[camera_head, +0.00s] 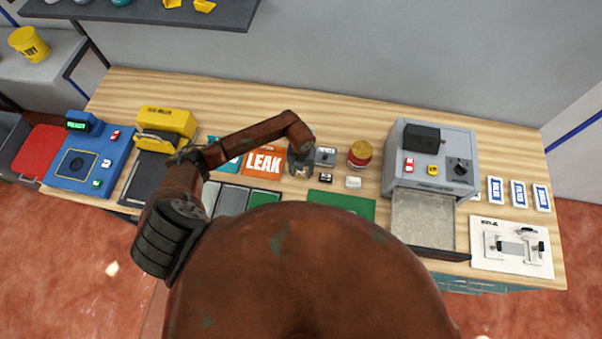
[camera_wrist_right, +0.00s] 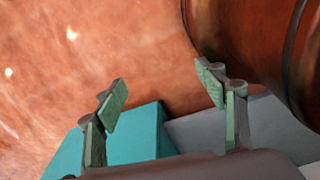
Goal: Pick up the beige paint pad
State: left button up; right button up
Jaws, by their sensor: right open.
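My left gripper (camera_head: 301,171) points down over the bench, left of this block and beside the orange LEAK card. Its fingers look parted with nothing between them. My right gripper (camera_wrist_right: 163,85) is open and empty in the right wrist view, above the red floor and a teal surface. It does not show in the head view.
Close to the pale block are a small dark block (camera_head: 326,180), a red-and-yellow jar (camera_head: 360,154) and a grey machine (camera_head: 445,182) with a tray. The LEAK card (camera_head: 264,163) lies left. My brown body hides the bench's front middle. A white fixture board (camera_head: 490,262) stands right.

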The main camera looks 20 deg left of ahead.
pick_arm(q)
jog(key=c, duration=0.4)
pick_arm(e)
jog(key=shift+w, duration=0.5)
jog(key=shift+d, duration=0.15)
pick_arm(q)
jog(key=shift+r, duration=0.5)
notch_tip(320, 180, up, 2)
jog(key=shift+r, duration=0.2)
jog(key=s+r+b, duration=0.2)
jog(key=s+r, duration=0.7)
jog(key=s, duration=0.5)
jog(key=shift+a+r, duration=0.3)
jog(key=shift+a, duration=0.1)
pick_arm(e)
notch_tip(320, 180, down, 2)
jog(key=shift+s+f, duration=0.1)
jog(key=shift+f, duration=0.15)
